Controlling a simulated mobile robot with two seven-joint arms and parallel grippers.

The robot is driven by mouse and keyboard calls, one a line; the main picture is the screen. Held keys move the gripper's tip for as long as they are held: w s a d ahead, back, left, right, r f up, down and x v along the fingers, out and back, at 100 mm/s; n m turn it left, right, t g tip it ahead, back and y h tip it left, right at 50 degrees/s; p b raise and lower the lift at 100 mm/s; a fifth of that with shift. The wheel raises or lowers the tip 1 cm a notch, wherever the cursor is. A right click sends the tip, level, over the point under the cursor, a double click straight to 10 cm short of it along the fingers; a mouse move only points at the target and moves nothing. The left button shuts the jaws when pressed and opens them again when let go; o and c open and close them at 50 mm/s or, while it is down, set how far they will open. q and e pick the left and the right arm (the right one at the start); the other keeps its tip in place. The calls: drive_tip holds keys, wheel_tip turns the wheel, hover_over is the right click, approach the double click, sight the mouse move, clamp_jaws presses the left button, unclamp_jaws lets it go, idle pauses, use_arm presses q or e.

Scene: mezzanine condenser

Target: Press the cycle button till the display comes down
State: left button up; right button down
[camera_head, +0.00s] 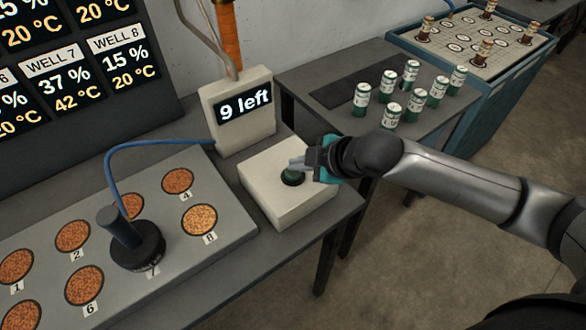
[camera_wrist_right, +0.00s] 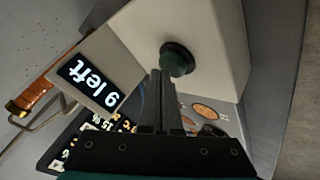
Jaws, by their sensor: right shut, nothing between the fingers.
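The cycle button is a dark green round button (camera_head: 292,175) on top of a white box (camera_head: 262,195). It also shows in the right wrist view (camera_wrist_right: 177,60). The display (camera_head: 244,107) stands behind the box and reads "9 left"; it shows tilted in the right wrist view (camera_wrist_right: 90,82). My right gripper (camera_head: 298,164) is shut and empty, with its fingertips at the button. I cannot tell whether they touch it or whether the button is pushed down. My left gripper is not in view.
Left of the box is a grey plate (camera_head: 205,262) with numbered round wells; a black handled tool (camera_head: 136,247) with a blue cable stands on it. A screen (camera_head: 60,80) lists well readings. Several green-white cans (camera_head: 389,114) stand on a side table; a blue-sided crate (camera_head: 505,85) is behind.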

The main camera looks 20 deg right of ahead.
sight(298, 173)
drive_tip(key=shift+f, duration=0.35)
idle(0.5)
drive_tip(key=shift+r+p, duration=1.05)
drive_tip(key=shift+p, duration=0.25)
wheel_tip(298, 173, up, 5)
drive_tip(key=p, duration=0.6)
